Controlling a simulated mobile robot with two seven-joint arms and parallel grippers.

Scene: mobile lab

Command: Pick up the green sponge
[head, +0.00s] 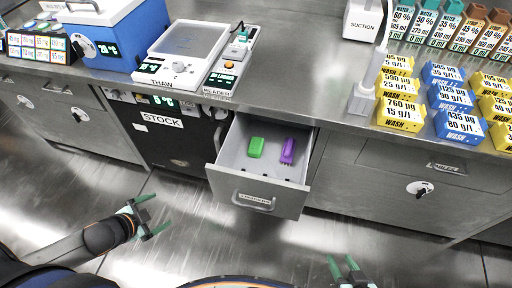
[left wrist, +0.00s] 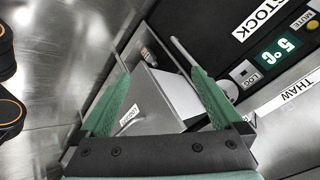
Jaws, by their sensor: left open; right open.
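The green sponge (head: 256,147) lies in the open drawer (head: 229,168), on the left part of its floor. A purple object (head: 288,150) lies to its right in the same drawer, apart from it. My left gripper (head: 149,217) is open and empty, in front of the counter, left of and lower than the drawer. In the left wrist view the open fingers of the left gripper (left wrist: 160,100) frame the drawer (left wrist: 152,112); the sponge does not show there. My right gripper (head: 346,270) is open at the bottom edge, right of and below the drawer.
The dark STOCK unit (head: 165,135) is left of the drawer. The counter (head: 290,85) above holds a THAW device (head: 185,55), a reader (head: 232,65), a blue box (head: 115,35), and several yellow and blue wash blocks (head: 400,112). The floor before the drawer is clear.

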